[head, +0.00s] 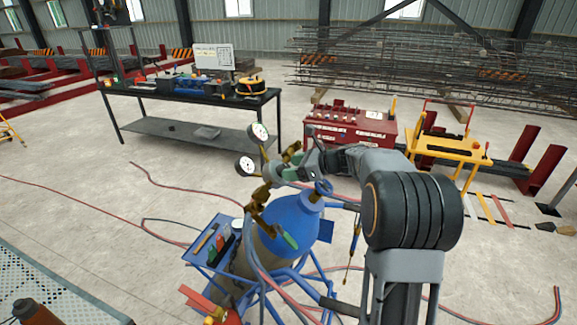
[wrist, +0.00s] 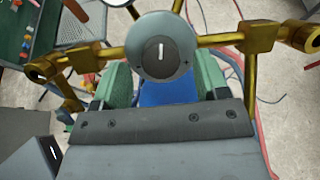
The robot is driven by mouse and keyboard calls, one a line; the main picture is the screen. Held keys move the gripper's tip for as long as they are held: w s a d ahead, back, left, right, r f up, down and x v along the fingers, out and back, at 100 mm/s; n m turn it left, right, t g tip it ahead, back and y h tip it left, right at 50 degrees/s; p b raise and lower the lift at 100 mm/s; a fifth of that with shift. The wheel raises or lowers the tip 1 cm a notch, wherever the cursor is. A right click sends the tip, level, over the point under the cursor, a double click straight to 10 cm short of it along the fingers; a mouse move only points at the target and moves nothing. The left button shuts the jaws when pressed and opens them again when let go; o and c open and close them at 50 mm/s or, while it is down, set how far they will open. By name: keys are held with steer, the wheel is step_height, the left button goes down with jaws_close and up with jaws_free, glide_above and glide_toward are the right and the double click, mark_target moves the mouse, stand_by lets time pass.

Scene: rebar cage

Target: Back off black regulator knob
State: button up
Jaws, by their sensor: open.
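The regulator knob (wrist: 160,46) is a dark grey round disc with a white line, upper middle of the wrist view. Brass pipework (wrist: 255,38) runs out on both sides of it. My gripper (wrist: 158,75) is open, its green-padded fingers left and right of the knob and partly behind its rim; I cannot tell whether they touch it. In the head view my gripper (head: 290,168) is at the regulator, above the blue-topped cylinder (head: 287,222), and largely hides the knob. Two white dial gauges, an upper one (head: 259,131) and a lower one (head: 245,164), stand left of it.
A blue cart (head: 208,250) with a small tool tray carries the cylinder. Red and blue hoses (head: 160,222) trail over the floor. A black workbench (head: 190,95), a red cabinet (head: 350,130) and a yellow cart (head: 450,147) stand behind. Open concrete floor lies to the left.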

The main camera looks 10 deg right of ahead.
steer(key=shift+x, duration=0.95)
steer(key=c, duration=0.9)
